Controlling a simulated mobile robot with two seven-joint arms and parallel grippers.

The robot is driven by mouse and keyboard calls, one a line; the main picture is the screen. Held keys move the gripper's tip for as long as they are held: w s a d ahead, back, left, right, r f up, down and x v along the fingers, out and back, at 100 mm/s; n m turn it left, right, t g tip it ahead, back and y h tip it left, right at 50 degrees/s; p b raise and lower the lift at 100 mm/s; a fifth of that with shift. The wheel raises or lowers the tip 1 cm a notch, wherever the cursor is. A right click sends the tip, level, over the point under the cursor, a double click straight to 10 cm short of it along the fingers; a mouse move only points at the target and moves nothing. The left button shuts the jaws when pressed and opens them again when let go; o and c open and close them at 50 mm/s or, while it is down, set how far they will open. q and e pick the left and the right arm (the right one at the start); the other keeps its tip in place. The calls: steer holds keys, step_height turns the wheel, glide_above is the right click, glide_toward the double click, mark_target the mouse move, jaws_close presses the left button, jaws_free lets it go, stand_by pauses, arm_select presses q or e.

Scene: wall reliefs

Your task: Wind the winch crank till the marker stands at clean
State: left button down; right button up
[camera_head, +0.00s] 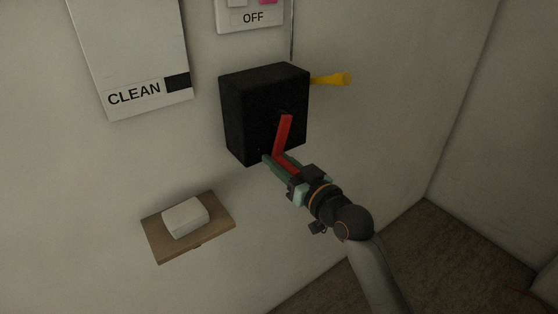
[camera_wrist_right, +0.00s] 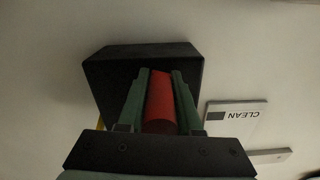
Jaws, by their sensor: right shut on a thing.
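The winch is a black box (camera_head: 250,112) on the wall, with a red crank (camera_head: 284,134) on its front. The crank's arm runs down from the hub, and its handle points out toward me. My right gripper (camera_head: 276,160) is shut on the crank's handle at the lower end. In the right wrist view the red handle (camera_wrist_right: 160,100) lies between the two green fingers. A yellow pointed piece (camera_head: 331,79) sticks out from the box's right side. A sign reading CLEAN (camera_head: 134,95) with a dark patch hangs to the upper left. I cannot make out a separate marker. My left gripper is not in view.
A wooden shelf (camera_head: 155,240) with a white block (camera_head: 186,217) on it is on the wall at the lower left. A panel marked OFF (camera_head: 252,18) is above the box, with a thin dark line beside it. The wall to the right is bare.

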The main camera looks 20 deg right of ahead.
jaws_close()
stand_by(0.8)
